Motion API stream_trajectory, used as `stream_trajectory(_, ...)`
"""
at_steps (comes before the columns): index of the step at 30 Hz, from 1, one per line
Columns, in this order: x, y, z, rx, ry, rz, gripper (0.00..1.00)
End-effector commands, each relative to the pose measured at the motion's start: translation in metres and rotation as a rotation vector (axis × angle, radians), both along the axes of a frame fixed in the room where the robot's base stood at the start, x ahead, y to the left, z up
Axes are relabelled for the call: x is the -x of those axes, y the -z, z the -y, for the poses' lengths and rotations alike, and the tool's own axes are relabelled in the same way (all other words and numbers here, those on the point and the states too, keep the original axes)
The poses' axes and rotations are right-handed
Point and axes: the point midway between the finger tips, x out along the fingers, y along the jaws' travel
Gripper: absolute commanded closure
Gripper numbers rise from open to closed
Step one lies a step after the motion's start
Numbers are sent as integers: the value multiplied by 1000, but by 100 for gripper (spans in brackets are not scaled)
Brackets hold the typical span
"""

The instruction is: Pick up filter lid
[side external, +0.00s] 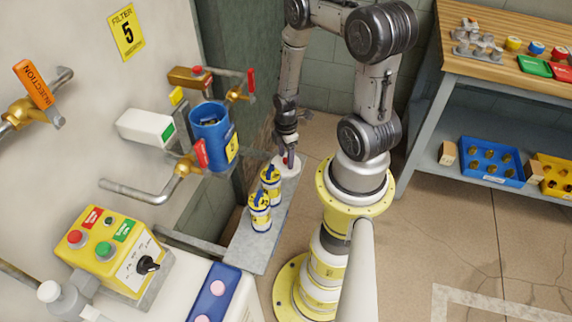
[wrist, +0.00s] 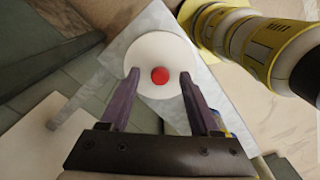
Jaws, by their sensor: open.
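The filter lid (wrist: 160,52) is a round white disc with a red knob (wrist: 160,75) at its centre. It lies on a narrow grey ledge. In the side external view the lid (side external: 282,166) is partly hidden by my gripper (side external: 289,160), which points down at it. In the wrist view my gripper (wrist: 158,80) is open. Its two fingers stand to the left and right of the red knob, with a gap on both sides. I cannot tell whether the fingertips touch the disc.
Two yellow-and-blue canisters (side external: 260,211) stand on the ledge (side external: 250,250) close to the lid. An open blue filter housing (side external: 210,140) is on the wall to the left, near valves and pipes. A workbench (side external: 510,70) with small parts stands at the right.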

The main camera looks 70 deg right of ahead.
Motion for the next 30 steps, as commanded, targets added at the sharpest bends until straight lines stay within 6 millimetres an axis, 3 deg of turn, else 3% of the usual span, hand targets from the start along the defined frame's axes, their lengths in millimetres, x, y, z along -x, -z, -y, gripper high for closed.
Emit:
stream_trajectory(1,0,0,0,0,0,0,37)
stream_trajectory(12,0,-1,0,0,0,0,100)
stream_trajectory(24,0,-1,0,1,0,1,100)
stream_trajectory(30,-1,-13,1,1,0,1,100)
